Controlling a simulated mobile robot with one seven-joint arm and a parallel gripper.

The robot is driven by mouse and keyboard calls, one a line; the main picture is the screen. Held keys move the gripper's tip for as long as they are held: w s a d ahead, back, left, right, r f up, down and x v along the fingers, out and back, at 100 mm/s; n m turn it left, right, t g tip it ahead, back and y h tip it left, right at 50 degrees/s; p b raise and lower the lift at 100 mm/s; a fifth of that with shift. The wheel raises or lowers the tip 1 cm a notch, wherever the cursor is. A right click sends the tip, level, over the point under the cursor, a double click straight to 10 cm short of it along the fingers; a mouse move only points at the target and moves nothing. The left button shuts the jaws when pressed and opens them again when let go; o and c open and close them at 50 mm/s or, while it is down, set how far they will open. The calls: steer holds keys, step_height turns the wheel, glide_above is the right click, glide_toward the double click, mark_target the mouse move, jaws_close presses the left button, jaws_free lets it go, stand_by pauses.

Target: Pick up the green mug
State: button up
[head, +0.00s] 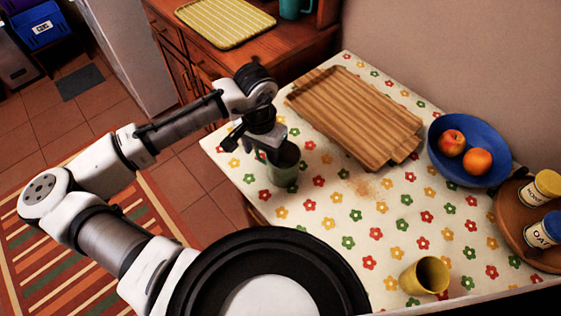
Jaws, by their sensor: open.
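The green mug (283,172) stands upright near the left edge of the flower-patterned table (330,222). My gripper (277,150) points down at it from above, with its fingers at the mug's rim. The fingers are open. I cannot tell whether a finger is inside the mug or touching its wall. The gripper covers part of the rim, and no handle can be made out.
A wooden tray (350,115) lies behind the mug. A blue bowl (440,130) with fruit, a round wooden board (510,222) with jars, and a yellow mug (425,276) are to the right. Crumbs (365,188) lie mid-table.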

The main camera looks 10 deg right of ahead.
steer(key=shift+f, duration=0.7)
steer(key=c, duration=1.3)
steer(key=shift+r, duration=0.1)
